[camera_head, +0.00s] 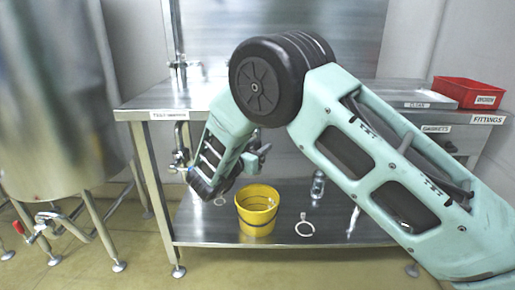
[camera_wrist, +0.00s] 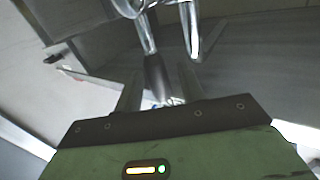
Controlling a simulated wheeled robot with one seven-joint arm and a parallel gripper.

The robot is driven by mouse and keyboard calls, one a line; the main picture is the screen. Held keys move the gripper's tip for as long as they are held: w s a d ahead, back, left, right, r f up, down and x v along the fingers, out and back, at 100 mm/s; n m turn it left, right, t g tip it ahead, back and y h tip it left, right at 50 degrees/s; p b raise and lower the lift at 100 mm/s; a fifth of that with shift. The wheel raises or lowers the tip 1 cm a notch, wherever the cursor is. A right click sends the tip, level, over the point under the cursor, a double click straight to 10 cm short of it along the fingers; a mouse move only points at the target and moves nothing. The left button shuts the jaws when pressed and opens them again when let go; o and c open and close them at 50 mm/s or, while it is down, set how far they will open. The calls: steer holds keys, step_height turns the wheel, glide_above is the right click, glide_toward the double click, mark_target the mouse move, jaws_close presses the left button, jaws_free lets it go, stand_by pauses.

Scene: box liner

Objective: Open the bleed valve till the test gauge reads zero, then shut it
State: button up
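In the wrist view my gripper (camera_wrist: 159,88) has two pale fingers standing apart. A dark, handle-like piece (camera_wrist: 156,76) below a chrome pipe (camera_wrist: 146,32) shows between them; I cannot tell whether they touch it. My fingers are not clear there. I cannot make out which fitting is the bleed valve. No gauge dial can be read in either view.
A large steel tank (camera_head: 55,110) on legs stands at left. Floor between tank and bench is mostly clear.

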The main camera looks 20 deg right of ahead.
steer(key=shift+c, duration=0.2)
jaws_close()
steer(key=shift+d, duration=0.1)
